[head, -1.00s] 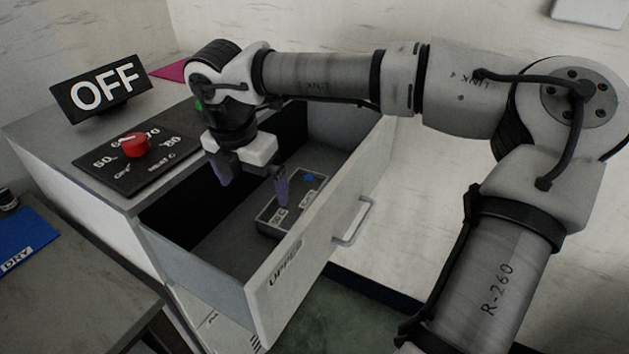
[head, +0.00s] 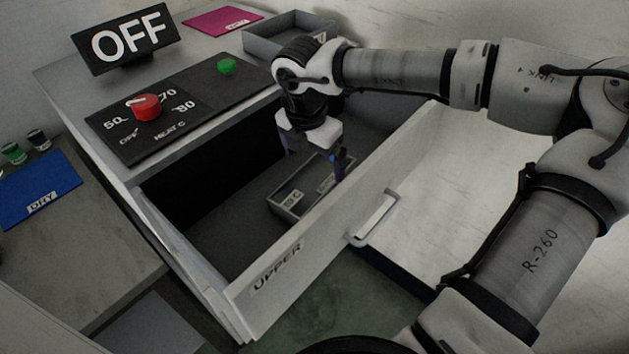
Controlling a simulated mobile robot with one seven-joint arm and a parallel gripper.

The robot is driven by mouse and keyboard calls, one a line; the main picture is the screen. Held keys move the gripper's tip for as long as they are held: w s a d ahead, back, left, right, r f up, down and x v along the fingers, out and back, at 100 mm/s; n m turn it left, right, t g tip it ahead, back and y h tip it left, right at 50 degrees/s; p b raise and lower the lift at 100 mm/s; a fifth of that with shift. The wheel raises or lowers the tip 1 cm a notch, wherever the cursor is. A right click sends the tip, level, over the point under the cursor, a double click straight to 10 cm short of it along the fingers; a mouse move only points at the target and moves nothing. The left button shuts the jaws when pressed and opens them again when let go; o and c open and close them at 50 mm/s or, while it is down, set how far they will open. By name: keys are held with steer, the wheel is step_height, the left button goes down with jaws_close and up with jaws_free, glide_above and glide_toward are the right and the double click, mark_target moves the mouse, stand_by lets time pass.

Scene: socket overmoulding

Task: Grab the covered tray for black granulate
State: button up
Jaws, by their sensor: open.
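A small grey tray (head: 285,208) with raised walls and pale labels lies on the floor of the open drawer labelled UPPER (head: 228,222). The label text is too small to read, and I cannot tell from it whether this is the tray for black granulate. My gripper (head: 315,164) points down into the drawer at the tray's far end. Its fingers are apart with nothing between them. One finger overlaps the tray's right end in the picture, and whether it touches is unclear. A small blue patch shows beside that finger.
The drawer's front panel with its handle (head: 374,219) stands close on the right of the tray. The cabinet top bears a red knob (head: 146,107), a green button (head: 227,66), an OFF sign (head: 128,38) and another grey tray (head: 262,46). A blue mat (head: 42,188) lies left.

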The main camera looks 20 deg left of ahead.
mark_target(314, 178)
steer(key=shift+w+a+f+p, duration=0.15)
steer(key=shift+f+p, duration=0.35)
steer(key=shift+f, duration=1.05)
steer(key=shift+w+d+f+p, duration=0.15)
steer(key=shift+f+p, duration=0.35)
steer(key=shift+f, duration=1)
steer(key=shift+a, duration=0.1)
steer(key=shift+c, duration=0.4)
steer(key=c, duration=1.2)
steer(key=shift+c, duration=0.4)
steer(key=shift+r, duration=0.15)
